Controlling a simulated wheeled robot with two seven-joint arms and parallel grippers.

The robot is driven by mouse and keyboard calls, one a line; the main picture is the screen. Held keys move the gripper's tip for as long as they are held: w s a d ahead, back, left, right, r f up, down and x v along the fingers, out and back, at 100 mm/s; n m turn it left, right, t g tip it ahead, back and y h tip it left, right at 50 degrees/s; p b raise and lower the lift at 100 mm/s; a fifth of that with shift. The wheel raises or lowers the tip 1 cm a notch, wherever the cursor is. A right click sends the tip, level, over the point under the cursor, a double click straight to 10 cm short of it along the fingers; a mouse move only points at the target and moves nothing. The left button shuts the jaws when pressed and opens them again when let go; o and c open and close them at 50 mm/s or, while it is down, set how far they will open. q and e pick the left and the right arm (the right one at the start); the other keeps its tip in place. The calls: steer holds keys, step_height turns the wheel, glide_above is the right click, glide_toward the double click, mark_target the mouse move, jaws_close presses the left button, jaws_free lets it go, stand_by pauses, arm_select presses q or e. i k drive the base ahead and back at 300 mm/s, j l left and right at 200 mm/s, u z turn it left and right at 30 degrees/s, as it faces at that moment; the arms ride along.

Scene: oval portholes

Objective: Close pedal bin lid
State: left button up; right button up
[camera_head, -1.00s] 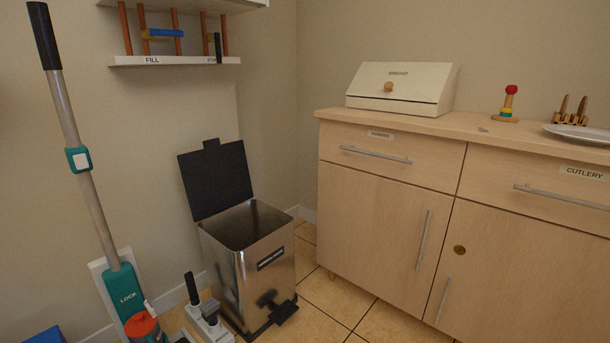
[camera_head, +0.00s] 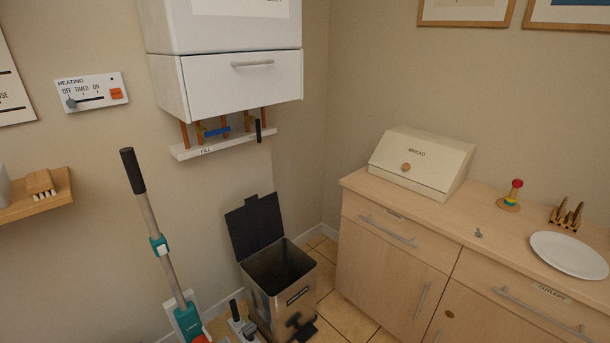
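The pedal bin (camera_head: 283,303) is a square steel bin standing on the floor in the corner, left of the wooden cabinet. Its black lid (camera_head: 255,227) is up, leaning back near the wall, and the dark inside shows. A dark pedal (camera_head: 304,332) shows low at its front, partly cut by the picture's lower edge. Neither of my grippers is in view.
A wooden cabinet (camera_head: 390,262) with a bread box (camera_head: 421,165) and plate (camera_head: 568,254) stands to the right. A teal stick vacuum (camera_head: 161,246) and a small grey device with a black handle (camera_head: 238,320) stand left of the bin. A white wall unit (camera_head: 240,85) hangs above.

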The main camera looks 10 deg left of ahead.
mark_target(253, 227)
steer(key=i+l+u, duration=0.15)
steer(key=u, duration=0.15)
steer(key=i+l+u, duration=0.25)
steer(key=l, duration=0.15)
steer(key=l+u, duration=0.3)
steer(key=i+l+u, duration=0.1)
steer(key=l+u, duration=0.2)
